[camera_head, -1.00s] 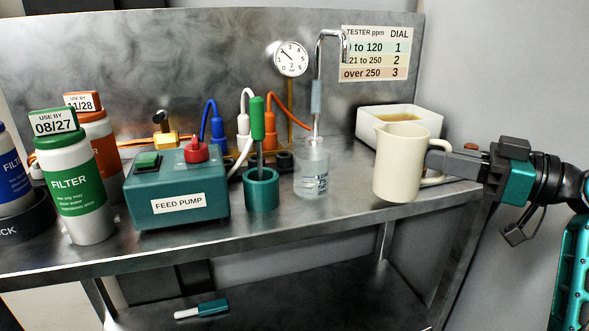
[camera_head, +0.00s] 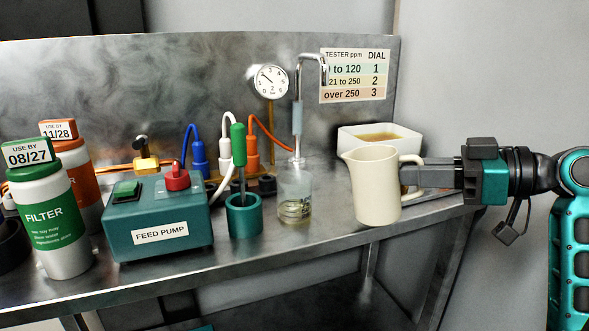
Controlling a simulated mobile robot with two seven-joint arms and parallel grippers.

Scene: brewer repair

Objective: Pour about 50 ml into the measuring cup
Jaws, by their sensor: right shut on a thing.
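The measuring cup (camera_head: 295,187), a clear cup with dark markings, stands upright on the metal counter (camera_head: 330,221) below the tall spout (camera_head: 297,118). A yellowish tint shows low in it; its level cannot be read. My right gripper (camera_head: 408,174) is shut on the handle side of a cream jug (camera_head: 374,187), from the right. The jug is roughly upright, just right of the cup and apart from it, its spout facing left. I cannot tell whether its base touches the counter. The jug's inside is hidden. My left gripper is not in view.
A white tub (camera_head: 350,138) of brownish liquid stands behind the jug. A teal holder (camera_head: 243,220) with a green-handled tool (camera_head: 238,145) is left of the cup. The feed pump (camera_head: 158,222) and filter bottles (camera_head: 50,225) stand farther left. A dial gauge (camera_head: 270,80) is behind.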

